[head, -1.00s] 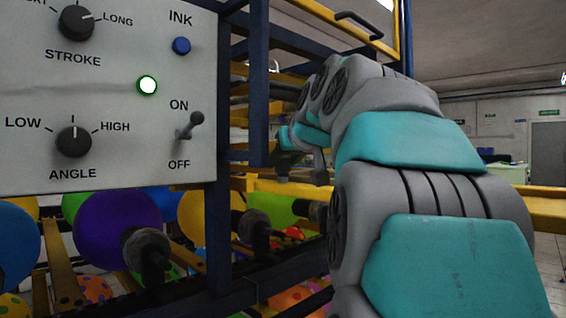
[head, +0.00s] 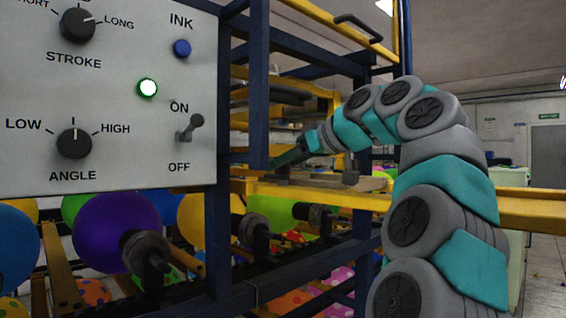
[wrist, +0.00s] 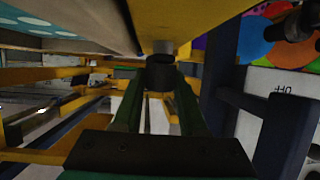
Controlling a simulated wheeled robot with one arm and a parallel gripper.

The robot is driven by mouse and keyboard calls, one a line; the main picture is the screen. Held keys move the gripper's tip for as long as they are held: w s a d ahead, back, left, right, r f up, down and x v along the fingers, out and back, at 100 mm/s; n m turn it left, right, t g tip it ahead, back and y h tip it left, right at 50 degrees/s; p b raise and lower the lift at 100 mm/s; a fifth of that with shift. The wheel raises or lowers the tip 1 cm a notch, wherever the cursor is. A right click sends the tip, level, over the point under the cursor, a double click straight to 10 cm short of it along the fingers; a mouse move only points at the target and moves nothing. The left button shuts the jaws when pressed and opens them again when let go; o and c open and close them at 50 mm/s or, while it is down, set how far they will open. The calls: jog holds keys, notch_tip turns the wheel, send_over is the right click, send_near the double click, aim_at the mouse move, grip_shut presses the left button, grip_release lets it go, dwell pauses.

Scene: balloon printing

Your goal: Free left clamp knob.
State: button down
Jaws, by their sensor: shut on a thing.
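A dark round clamp knob (wrist: 160,74) shows in the wrist view, on a short grey stem under the yellow beam. My gripper (wrist: 160,88) has its two green fingers on either side of this knob and is shut on it. In the head view my gripper (head: 282,160) reaches left to the blue post.
A grey control panel (head: 110,100) with dials, a green light and a switch fills the left. Blue posts (head: 258,85) and a yellow rail (head: 450,208) are close to my arm. Coloured balloons (head: 118,220) on dark spindles sit below.

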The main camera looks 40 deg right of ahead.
dwell(0.4)
jog(key=shift+c, duration=2.2)
grip_release()
jog(key=p+v, duration=0.1)
jog(key=v, duration=0.6)
jog(key=shift+s+d+r, duration=0.1)
jog(key=shift+s, duration=0.3)
